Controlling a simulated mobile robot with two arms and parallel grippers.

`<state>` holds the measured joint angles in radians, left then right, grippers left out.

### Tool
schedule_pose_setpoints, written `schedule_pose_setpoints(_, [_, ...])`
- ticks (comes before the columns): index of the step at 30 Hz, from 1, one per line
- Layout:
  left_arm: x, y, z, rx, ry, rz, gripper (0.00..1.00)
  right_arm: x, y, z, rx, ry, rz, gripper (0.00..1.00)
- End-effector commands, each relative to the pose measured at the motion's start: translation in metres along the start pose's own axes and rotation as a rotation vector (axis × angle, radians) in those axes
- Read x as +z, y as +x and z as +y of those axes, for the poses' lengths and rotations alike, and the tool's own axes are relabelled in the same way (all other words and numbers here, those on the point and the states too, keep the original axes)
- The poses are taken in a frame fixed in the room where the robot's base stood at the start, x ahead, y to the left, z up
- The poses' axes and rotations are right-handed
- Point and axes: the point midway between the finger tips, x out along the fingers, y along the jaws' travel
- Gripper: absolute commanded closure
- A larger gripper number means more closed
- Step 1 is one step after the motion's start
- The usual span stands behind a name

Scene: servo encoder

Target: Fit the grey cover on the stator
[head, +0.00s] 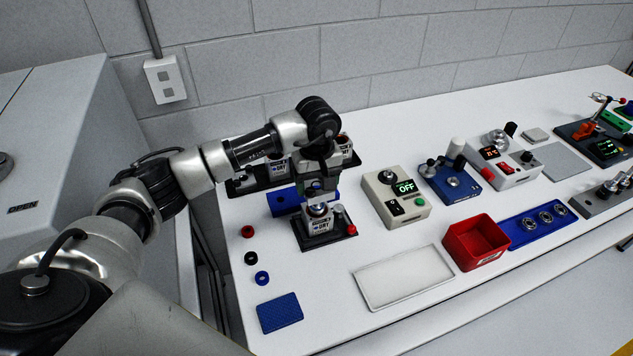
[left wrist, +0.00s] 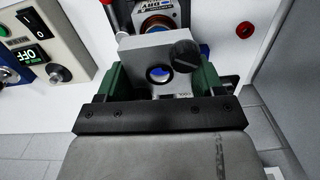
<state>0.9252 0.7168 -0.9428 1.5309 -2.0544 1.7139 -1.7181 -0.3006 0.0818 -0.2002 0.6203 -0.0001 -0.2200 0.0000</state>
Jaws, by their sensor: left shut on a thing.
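The grey cover (left wrist: 135,57), a flat plate with a round hole and a dark knob, is between the green fingers of my left gripper (left wrist: 158,76) in the left wrist view. In the head view my left gripper (head: 318,188) points down and is just above and behind the stator unit (head: 320,225), a white labelled block with a round metal top on a black base. The stator also shows in the left wrist view (left wrist: 157,20), with a copper-coloured ring, just beyond the cover. The cover appears apart from the stator. My right gripper is out of view.
More labelled units on dark stands (head: 278,168) and a blue block (head: 284,202) are behind the gripper. A control box reading OFF (head: 394,195) is to the right. Red bin (head: 477,245) and white tray (head: 403,277) lie at front right. Small rings (head: 262,278) are at left.

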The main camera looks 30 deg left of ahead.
Motion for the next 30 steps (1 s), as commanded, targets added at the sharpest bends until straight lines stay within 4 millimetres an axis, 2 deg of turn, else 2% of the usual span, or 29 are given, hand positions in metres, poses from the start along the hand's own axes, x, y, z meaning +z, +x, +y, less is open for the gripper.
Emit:
schedule_pose_setpoints(8, [0.000,0.001,0.000,0.000,0.000,0.000,0.69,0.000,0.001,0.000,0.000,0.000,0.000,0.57])
schedule_pose_setpoints(24, [0.000,0.020,0.000,0.000,0.000,0.001,0.69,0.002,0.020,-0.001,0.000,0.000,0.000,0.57])
schedule_pose_setpoints(30, [0.000,0.020,0.000,0.001,0.000,0.001,0.69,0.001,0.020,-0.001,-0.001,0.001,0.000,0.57])
